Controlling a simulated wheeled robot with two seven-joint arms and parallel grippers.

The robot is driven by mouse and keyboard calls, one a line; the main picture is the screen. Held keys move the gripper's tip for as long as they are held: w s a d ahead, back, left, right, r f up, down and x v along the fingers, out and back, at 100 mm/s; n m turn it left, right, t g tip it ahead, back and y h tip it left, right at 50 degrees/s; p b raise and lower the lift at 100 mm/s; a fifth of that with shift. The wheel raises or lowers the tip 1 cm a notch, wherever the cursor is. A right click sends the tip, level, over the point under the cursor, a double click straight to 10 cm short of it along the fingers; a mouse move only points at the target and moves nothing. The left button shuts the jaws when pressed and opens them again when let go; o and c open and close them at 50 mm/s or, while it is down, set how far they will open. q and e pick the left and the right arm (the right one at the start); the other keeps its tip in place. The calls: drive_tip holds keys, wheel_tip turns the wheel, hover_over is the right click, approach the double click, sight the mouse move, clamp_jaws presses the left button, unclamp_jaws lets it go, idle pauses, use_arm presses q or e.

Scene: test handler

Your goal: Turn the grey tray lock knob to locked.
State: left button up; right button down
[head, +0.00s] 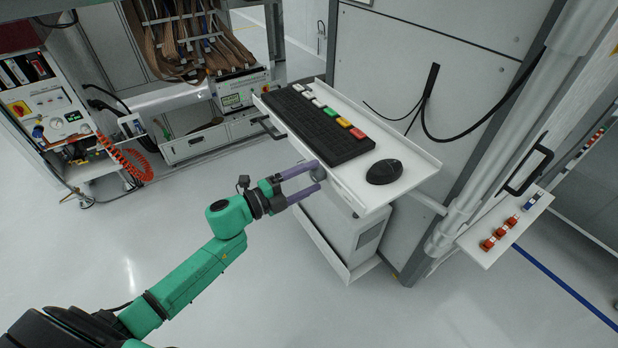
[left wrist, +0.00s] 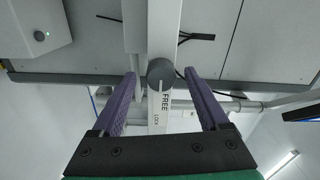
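The grey tray lock knob (left wrist: 160,73) is a round dark knob on the front edge of the white keyboard tray (head: 402,158). The words FREE and LOCK are printed on the edge beside it in the left wrist view. FREE is nearer the knob; I cannot tell which way the knob is set. My left gripper (head: 319,176) is open at the tray edge, its purple fingers pointing at the knob. In the left wrist view (left wrist: 160,75) the knob sits between the fingertips, with a gap on each side. My right gripper is not in view.
A black keyboard (head: 318,125) with coloured keys and a black mouse (head: 384,172) lie on the tray. A black handle (head: 270,129) sticks out at the tray's left. A white box (head: 345,225) is below the tray. The floor in front is clear.

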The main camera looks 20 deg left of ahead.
use_arm(q)
drive_tip(key=v, duration=1.4)
drive_tip(key=shift+s+b, duration=0.3)
drive_tip(key=shift+a, duration=0.2)
drive_tip(key=s+a+f+n+g+y+p, duration=0.1)
drive_tip(key=a+f+n+y+p, duration=0.1)
drive_tip(key=a+f+n+y, duration=0.45)
drive_tip(key=s+a+f+n+y+p, duration=0.1)
drive_tip(key=s+f+n+p, duration=0.15)
drive_tip(key=f, duration=0.65)
drive_tip(key=a+f+n+g+y+p, duration=0.1)
drive_tip(key=a+f+n+y, duration=0.25)
drive_tip(key=f+n, duration=0.35)
drive_tip(key=s+d+f+n+g+y+p, duration=0.1)
drive_tip(key=s+f+n+g, duration=0.1)
drive_tip(key=s+f, duration=0.35)
drive_tip(key=s+d+f+n+g+p, duration=0.1)
drive_tip(key=s+f+g, duration=0.2)
drive_tip(key=s+f, duration=0.3)
drive_tip(key=s+d+f+n+g+p, duration=0.1)
drive_tip(key=s+d+f+g, duration=0.2)
drive_tip(key=s, duration=0.4)
drive_tip(key=s+d+f+n+g+p, duration=0.1)
drive_tip(key=s+d+f, duration=0.3)
drive_tip(key=s, duration=0.4)
drive_tip(key=shift+d+f+n+g, duration=0.4)
drive_tip(key=shift+f+n+g, duration=0.15)
drive_tip(key=shift+g, duration=0.35)
